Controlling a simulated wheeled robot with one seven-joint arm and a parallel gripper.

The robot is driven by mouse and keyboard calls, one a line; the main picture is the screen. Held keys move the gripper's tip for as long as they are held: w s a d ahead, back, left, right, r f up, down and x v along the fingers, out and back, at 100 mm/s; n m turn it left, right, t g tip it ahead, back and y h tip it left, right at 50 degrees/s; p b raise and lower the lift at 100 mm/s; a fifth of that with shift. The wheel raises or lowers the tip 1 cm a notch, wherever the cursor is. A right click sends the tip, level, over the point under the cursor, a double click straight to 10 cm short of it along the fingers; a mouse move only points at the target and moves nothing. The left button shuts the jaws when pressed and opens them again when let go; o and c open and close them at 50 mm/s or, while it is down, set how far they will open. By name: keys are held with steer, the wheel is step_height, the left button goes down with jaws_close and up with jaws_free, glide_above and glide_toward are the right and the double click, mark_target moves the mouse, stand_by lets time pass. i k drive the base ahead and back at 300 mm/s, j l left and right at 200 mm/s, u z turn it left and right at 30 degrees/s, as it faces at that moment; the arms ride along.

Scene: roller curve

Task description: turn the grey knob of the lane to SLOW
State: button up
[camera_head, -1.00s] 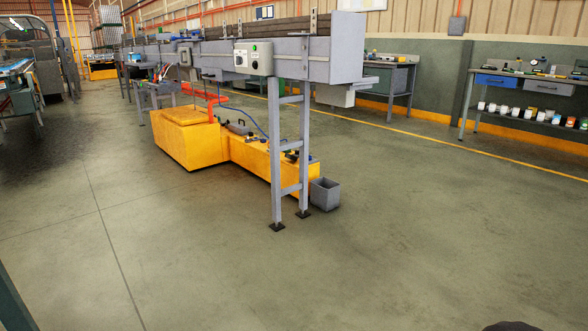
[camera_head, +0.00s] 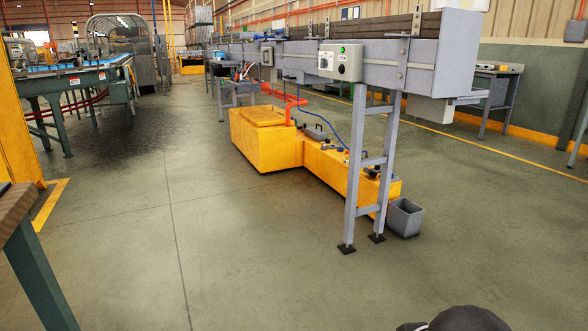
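A raised grey conveyor lane (camera_head: 437,77) runs from the right foreground toward the back left. A pale control box (camera_head: 352,62) is fixed on its side, with a green button (camera_head: 343,50) and a dark round control below it (camera_head: 342,69). A lighter panel with small markings forms the box's left part. The box is too small here to read a SLOW mark or to tell which control is the grey knob. My gripper is not in view. A dark rounded shape at the bottom edge may be part of my arm.
A yellow machine (camera_head: 263,137) stands on the floor under the lane, beside a leg frame and a grey bin (camera_head: 405,217). A table corner (camera_head: 12,212) is close at the left. Another conveyor (camera_head: 75,78) stands at the back left. The floor in front is clear.

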mark_target(323, 62)
steer(key=i+j+z, duration=0.1)
steer(key=i+j, duration=0.2)
steer(key=i, duration=0.15)
steer(key=i+j, duration=0.35)
steer(key=i, duration=0.15)
steer(key=i+j, duration=0.25)
steer(key=i, duration=0.25)
steer(key=i+j, duration=0.25)
steer(key=i, duration=0.2)
